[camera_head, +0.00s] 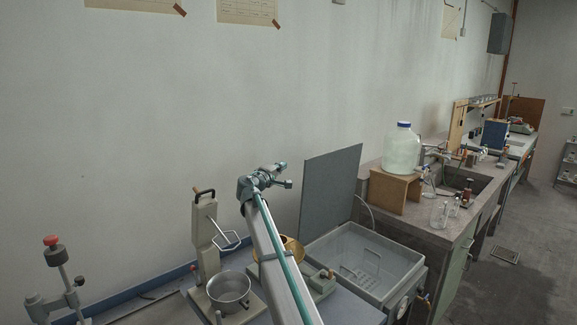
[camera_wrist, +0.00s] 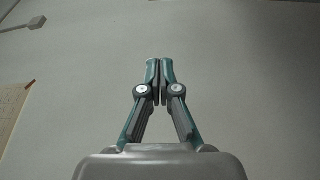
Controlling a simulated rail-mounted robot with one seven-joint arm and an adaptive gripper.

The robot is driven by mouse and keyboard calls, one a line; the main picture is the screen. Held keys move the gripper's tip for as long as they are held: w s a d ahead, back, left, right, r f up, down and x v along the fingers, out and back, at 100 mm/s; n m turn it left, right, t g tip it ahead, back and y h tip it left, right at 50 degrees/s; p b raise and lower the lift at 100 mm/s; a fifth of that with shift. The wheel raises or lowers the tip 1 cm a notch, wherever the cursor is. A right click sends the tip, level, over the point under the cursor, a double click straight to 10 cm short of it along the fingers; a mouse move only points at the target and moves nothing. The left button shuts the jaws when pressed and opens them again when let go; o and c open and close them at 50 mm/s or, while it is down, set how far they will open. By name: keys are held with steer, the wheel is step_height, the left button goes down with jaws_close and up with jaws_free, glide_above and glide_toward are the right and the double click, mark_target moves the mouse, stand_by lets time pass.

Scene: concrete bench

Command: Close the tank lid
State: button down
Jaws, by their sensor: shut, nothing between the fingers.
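The tank (camera_head: 376,262) is a grey open box on the bench, with a wire rack visible inside. Its lid (camera_head: 331,190) is a flat dark grey panel standing upright at the tank's back edge, near the wall, so the tank is open. My gripper (camera_head: 286,174) is in the air to the left of the lid, apart from it. In the wrist view my gripper (camera_wrist: 160,68) has its fingertips together with nothing between them, pointing at the bare wall. Neither the tank nor the lid shows in the wrist view.
A large bottle (camera_head: 401,150) stands on a wooden stand (camera_head: 396,190) right of the lid. A metal pot (camera_head: 229,290) on a stirrer-like device and a brass-coloured bowl (camera_head: 292,250) lie left of the tank. Glass flasks (camera_head: 439,214) stand near the sink. Air above the tank is clear.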

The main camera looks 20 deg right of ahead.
steer(key=p+x, duration=0.4)
steer(key=x, duration=0.6)
steer(key=s, duration=0.1)
steer(key=s+p, duration=0.1)
steer(key=s, duration=0.1)
steer(key=s+d, duration=0.1)
steer(key=shift+s+f, duration=0.25)
steer(key=shift+f, duration=0.05)
steer(key=s+d+f+m+h+b, duration=0.1)
steer(key=s+d+f+m+b, duration=0.3)
steer(key=s+b, duration=0.65)
steer(key=s+d+f+m+h+b, duration=0.1)
steer(key=s+d+f+m+b, duration=0.45)
steer(key=b, duration=0.85)
steer(key=s+d+f+m+h+b, duration=0.1)
steer(key=s+d+f+b, duration=0.35)
steer(key=s+b, duration=0.75)
steer(key=s+d+f+m+h+b, duration=0.1)
steer(key=s+f+b, duration=0.4)
steer(key=f+b, duration=0.6)
steer(key=shift+s+d+f+m+g+b, duration=0.3)
steer(key=shift+s+d+m+b, duration=0.15)
steer(key=shift+m+b, duration=0.25)
steer(key=shift+w+r, duration=0.1)
steer(key=shift+r, duration=0.05)
